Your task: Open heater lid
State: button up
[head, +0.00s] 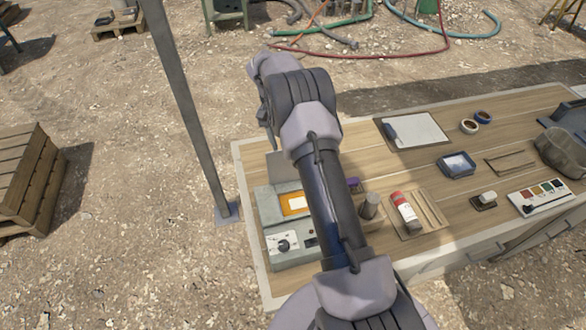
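The grey-green heater box (288,256) stands at the left end of the wooden workbench, with a white dial panel (283,244) on its front. Its top bears an orange-framed white patch (294,203). My arm crosses in front of its right side and hides part of it. A flat grey-brown piece (284,164) shows just behind the box; I cannot tell whether it belongs to the lid. The lid's position is not clear. My gripper (267,122) hangs beyond the heater, partly hidden by my arm, and seems apart from the box. Its fingers are too small and covered to read.
Right of the heater on the bench (395,165) are a dark cylinder (370,206), a red-and-white bottle (405,211) in a wooden tray, a clipboard (414,131) and a colour chart (540,197). A metal post (185,105) stands left of the bench; pallets (27,180) lie farther left.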

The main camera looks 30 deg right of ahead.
jog(key=s+a+r, duration=0.1)
jog(key=s+a, duration=0.2)
jog(key=s, duration=0.9)
jog(key=shift+a+b, duration=0.3)
jog(key=shift+a, duration=0.1)
